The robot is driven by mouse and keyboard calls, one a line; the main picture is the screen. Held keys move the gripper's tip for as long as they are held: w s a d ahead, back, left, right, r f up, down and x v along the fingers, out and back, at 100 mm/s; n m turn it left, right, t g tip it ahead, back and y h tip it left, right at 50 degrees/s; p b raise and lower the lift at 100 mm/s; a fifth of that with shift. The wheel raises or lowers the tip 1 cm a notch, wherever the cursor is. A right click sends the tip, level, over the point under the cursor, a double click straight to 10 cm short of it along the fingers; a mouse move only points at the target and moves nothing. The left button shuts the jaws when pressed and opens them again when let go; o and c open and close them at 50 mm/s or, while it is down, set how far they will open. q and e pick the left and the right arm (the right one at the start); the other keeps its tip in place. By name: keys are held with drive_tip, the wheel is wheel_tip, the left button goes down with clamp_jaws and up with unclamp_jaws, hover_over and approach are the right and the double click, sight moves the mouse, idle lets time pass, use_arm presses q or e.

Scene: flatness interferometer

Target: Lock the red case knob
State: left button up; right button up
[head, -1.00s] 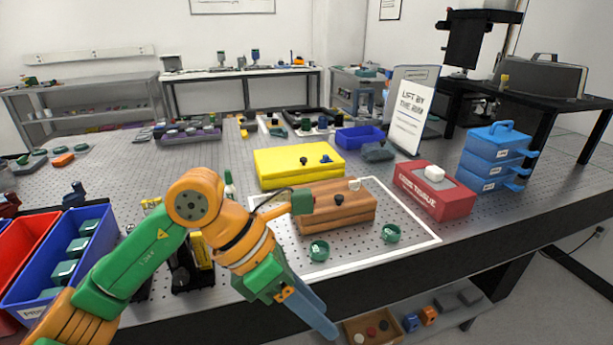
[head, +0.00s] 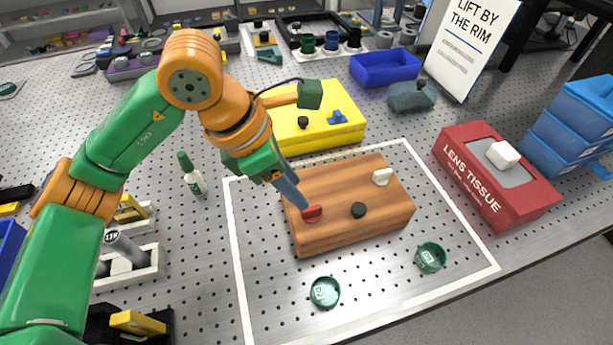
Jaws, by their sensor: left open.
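The wooden case (head: 365,232) lies inside a white outlined area on the perforated table. On its top are a red knob (head: 312,213) at the left, a black knob (head: 358,210) in the middle and a white knob (head: 382,177) at the right. My left gripper (head: 303,205) points down at the red knob, its blue fingertips right at or just above it. I cannot tell whether they touch it. The fingers partly cover the knob's upper left side. The left gripper is open. My right gripper is not in view.
A yellow case (head: 335,105) stands behind the wooden one. Two green caps (head: 325,291) (head: 431,257) lie in front of it. A red lens tissue box (head: 490,185) stands at right, a small green bottle (head: 193,178) at left, a blue bin (head: 386,68) behind.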

sight(308, 209)
use_arm(q)
drive_tip(key=f, duration=0.1)
drive_tip(key=s+d+f, duration=0.1)
drive_tip(key=shift+s+d+f+p, duration=0.2)
drive_tip(key=shift+s+f+p, duration=0.1)
drive_tip(key=shift+p, duration=0.1)
drive_tip(key=shift+w+d+f, duration=0.2)
drive_tip(key=shift+f, duration=0.3)
drive_tip(key=shift+w+d+f, duration=0.15)
drive_tip(key=shift+w+f, duration=0.05)
drive_tip(key=shift+f, duration=0.25)
drive_tip(key=shift+w+f, duration=0.2)
drive_tip(key=shift+w, duration=0.1)
drive_tip(key=shift+s+r, duration=0.1)
drive_tip(key=shift+s, duration=0.1)
clamp_jaws()
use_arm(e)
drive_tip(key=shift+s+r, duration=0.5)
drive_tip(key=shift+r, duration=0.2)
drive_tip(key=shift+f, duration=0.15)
